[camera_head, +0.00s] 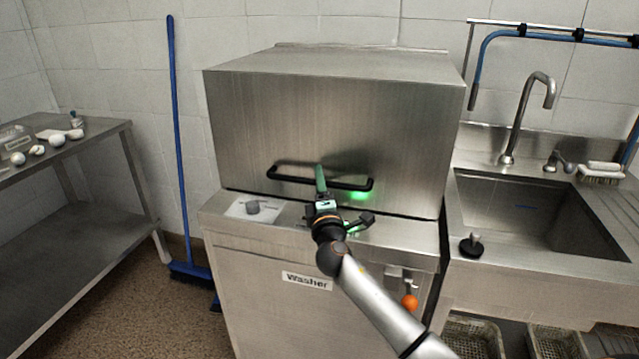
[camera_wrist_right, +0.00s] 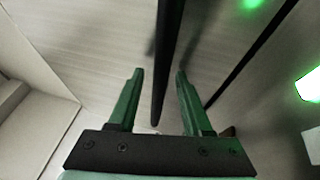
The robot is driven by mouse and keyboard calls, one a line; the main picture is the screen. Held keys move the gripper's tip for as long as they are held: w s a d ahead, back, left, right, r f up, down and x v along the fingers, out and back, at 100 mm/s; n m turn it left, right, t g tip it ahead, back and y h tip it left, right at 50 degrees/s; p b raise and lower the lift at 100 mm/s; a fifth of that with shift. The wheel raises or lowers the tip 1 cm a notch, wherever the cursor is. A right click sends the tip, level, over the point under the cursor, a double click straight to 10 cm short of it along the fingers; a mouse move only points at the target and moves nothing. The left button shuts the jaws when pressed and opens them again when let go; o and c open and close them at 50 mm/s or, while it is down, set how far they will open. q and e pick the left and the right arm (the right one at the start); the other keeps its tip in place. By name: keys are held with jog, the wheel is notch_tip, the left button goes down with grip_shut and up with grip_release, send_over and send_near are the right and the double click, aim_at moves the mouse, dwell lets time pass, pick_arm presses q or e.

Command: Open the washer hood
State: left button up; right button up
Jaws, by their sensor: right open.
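The washer (camera_head: 285,282) is a steel box unit with a closed steel hood (camera_head: 330,115). A black bar handle (camera_head: 290,179) runs across the lower front of the hood. My right gripper (camera_head: 320,180) is at the middle of the handle, with its green fingers pointing at the hood front. In the right wrist view the handle (camera_wrist_right: 170,45) passes between the two open green fingers (camera_wrist_right: 160,74), with a gap visible on each side. My left gripper is not in view.
A sink (camera_head: 540,215) with a tap (camera_head: 525,110) stands to the right. A steel table (camera_head: 100,130) with small white items is at the left. A blue broom (camera_head: 177,130) leans on the wall between table and washer. An orange knob (camera_head: 409,302) is on the washer front.

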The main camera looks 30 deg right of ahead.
jog(key=shift+c, duration=0.2)
grip_shut()
dwell(1.3)
